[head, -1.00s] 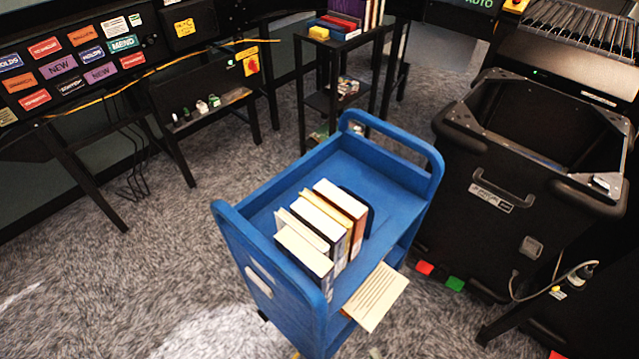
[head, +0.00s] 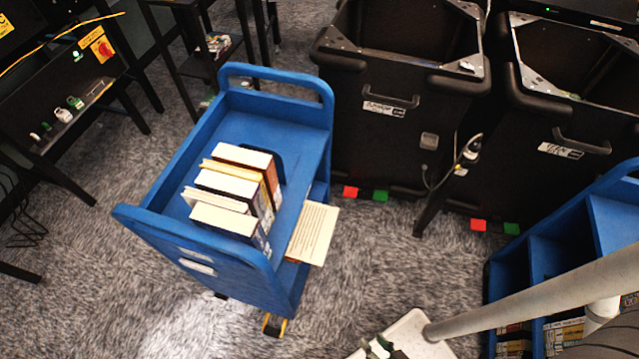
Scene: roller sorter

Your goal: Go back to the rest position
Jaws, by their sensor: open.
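My gripper is not in view. A pale grey tube at the lower right looks like a link of my own arm, and its far end is out of the picture. A blue book cart (head: 130,218) stands on the carpet left of the middle. Several upright books (head: 238,185) stand in a row on its top shelf. A sheet or open booklet with printed lines (head: 312,234) sticks out from the cart's right side.
Two black bins, one in the middle (head: 385,150) and one at the right (head: 580,165), stand behind the cart. A blue shelf unit (head: 497,285) with books is at the lower right. A black bench (head: 60,150) stands at the left. Carpet is clear around the cart's front.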

